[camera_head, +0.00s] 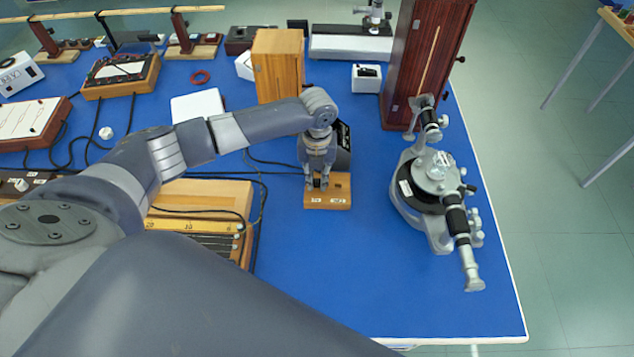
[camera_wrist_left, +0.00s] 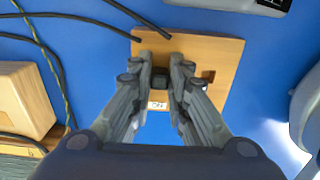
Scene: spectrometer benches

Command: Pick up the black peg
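The black peg (camera_wrist_left: 159,80) stands in a small wooden board (camera_wrist_left: 226,58), between the two fingers of my left gripper (camera_wrist_left: 160,72) in the left wrist view. The fingers reach down to it from both sides, with no clear gap between them and the peg. In the head view my left gripper (camera_head: 317,184) points down over the same wooden board (camera_head: 340,187); the fingers mostly hide the peg there. My right gripper is not in view.
A spectrometer (camera_head: 433,185) stands right of the board on the blue table (camera_head: 350,280). A black device (camera_head: 342,145) is just behind the board, and a wooden box (camera_head: 205,197) with cables is to its left. The table in front of the board is clear.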

